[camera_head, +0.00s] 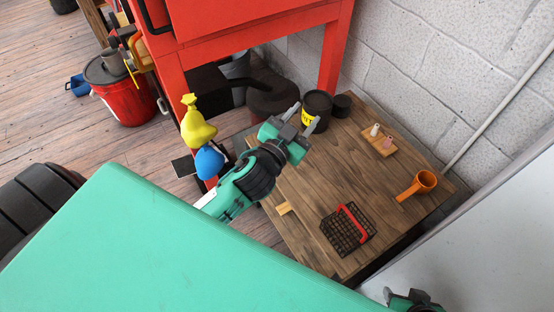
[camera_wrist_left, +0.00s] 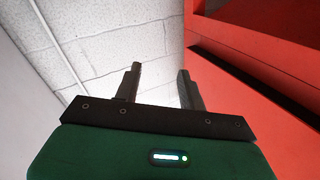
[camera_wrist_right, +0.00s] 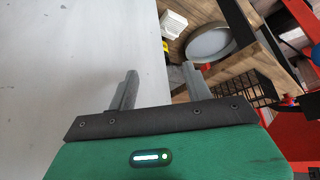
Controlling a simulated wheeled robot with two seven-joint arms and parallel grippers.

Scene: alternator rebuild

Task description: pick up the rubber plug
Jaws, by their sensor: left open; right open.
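A small wooden board (camera_head: 380,140) lies at the back right of the wooden table and holds a small white piece (camera_head: 375,130) and a small pink piece (camera_head: 388,142). A short dark cylinder (camera_head: 342,105) stands beside a black can with a yellow label (camera_head: 316,110). I cannot tell which of these, if any, is the rubber plug. My left gripper (camera_head: 303,117) is open and empty, in front of the black can in the head view; its fingers also show in the left wrist view (camera_wrist_left: 160,82). My right gripper (camera_wrist_right: 160,80) is open and empty, mostly cut off in the head view.
The wooden table (camera_head: 320,190) also holds a dark wire basket (camera_head: 338,236) with a red handle and an orange cup-like piece (camera_head: 425,182). Its middle is clear. A red cabinet (camera_head: 240,45) stands at the left. A block wall (camera_head: 440,60) closes the back.

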